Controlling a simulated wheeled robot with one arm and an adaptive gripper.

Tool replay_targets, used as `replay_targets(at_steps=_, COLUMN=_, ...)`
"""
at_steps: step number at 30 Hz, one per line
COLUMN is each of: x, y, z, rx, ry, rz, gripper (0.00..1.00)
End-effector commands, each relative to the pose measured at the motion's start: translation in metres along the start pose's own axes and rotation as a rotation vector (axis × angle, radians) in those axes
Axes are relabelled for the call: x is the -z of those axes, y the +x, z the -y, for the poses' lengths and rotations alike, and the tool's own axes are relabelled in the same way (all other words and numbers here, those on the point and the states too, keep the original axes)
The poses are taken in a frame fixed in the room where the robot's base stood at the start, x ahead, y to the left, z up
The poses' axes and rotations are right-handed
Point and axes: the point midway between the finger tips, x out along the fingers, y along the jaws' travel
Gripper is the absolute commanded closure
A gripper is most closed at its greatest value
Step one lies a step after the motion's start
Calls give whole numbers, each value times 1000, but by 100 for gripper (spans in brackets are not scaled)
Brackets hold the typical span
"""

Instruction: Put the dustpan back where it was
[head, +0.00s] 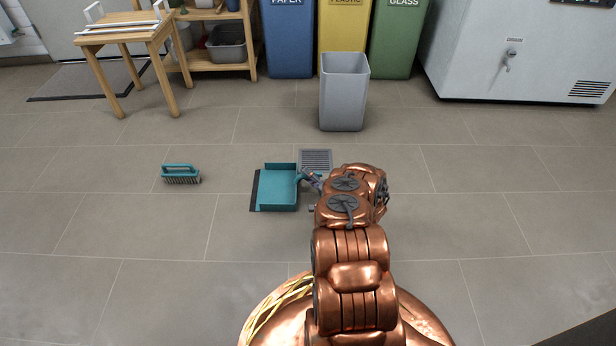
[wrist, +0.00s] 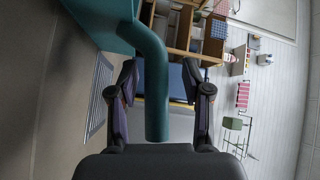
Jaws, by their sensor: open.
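The teal dustpan (head: 279,188) lies on the tiled floor, its dark front lip to the left and its handle side to the right. My gripper (head: 309,180) is low at the handle side, reaching in from the right. In the wrist view the teal handle (wrist: 156,90) runs between the two open fingers of my gripper (wrist: 161,80), with a visible gap on each side. The pan body (wrist: 102,20) shows at the upper left there. My arm hides part of the gripper in the head view.
A teal brush (head: 181,174) lies on the floor to the left. A floor drain (head: 316,160) is just behind the dustpan. A grey bin (head: 344,95) stands farther back, before blue, yellow and green bins. A wooden table (head: 120,38) is at the back left.

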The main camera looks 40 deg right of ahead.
Motion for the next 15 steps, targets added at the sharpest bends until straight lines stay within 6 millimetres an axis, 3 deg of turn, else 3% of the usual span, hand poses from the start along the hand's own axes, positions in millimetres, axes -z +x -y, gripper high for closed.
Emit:
replay_targets(at_steps=8, x=1, y=-1, z=4, rx=-1, ry=1, rz=0, gripper=51)
replay_targets(at_steps=15, x=2, y=-39, z=3, rx=-4, ry=2, rz=-4, gripper=51)
